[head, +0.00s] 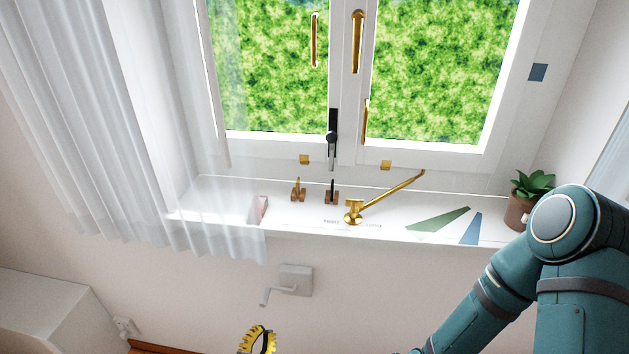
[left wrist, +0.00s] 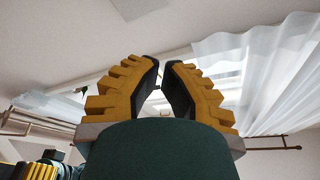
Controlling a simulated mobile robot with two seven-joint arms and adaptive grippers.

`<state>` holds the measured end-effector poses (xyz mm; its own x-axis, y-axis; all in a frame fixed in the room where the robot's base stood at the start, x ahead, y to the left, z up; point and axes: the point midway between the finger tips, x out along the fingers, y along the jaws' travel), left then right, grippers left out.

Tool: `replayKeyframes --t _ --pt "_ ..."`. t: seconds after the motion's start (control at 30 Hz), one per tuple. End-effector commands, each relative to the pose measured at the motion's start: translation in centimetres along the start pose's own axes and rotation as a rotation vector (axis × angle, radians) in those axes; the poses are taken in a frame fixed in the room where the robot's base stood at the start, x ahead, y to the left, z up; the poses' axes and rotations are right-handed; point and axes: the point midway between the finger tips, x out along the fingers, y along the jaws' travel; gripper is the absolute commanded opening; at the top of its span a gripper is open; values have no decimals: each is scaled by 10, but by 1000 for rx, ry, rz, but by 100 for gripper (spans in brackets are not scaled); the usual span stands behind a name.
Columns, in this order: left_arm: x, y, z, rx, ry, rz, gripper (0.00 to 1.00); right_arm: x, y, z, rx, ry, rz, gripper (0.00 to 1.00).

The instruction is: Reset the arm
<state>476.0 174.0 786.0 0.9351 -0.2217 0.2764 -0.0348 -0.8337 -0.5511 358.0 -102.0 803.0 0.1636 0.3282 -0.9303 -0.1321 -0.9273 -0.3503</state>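A brass arm (head: 392,196) slants up to the right from its brass base on the white sill (head: 300,218), below the window. My left gripper (head: 259,331) shows at the bottom edge of the head view, well below the sill and apart from it. In the left wrist view its two yellow ridged fingers with dark pads (left wrist: 163,63) stand apart with a narrow, empty gap. My teal right arm crosses the lower right of the head view; its gripper is out of that view. A yellow ridged part of mine (left wrist: 38,171) is cut off low in the left wrist view.
Two small hooks (head: 298,190) (head: 331,192), one brass and one black, stand on wooden blocks. A potted plant (head: 521,209) stands at the sill's right end, near my right arm. A sheer curtain (head: 110,120) hangs left. A grey crank (head: 290,283) is on the wall.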

Motion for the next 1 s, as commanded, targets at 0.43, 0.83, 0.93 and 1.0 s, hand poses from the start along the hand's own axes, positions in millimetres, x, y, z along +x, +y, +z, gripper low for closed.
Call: replayKeyframes --t 0.43,0.83,0.93,1.0 --pt "-64 116 -139 739 923 675 0 0 0 0 0 0 0 47" --pt "-166 93 -96 -1647 -2413 -343 0 0 0 0 0 0 0 47" --pt "-143 75 -85 -1392 -2128 -16 0 0 0 0 0 0 0 47" --pt "-125 66 -84 -1250 -1956 148 0 0 0 0 0 0 0 47"
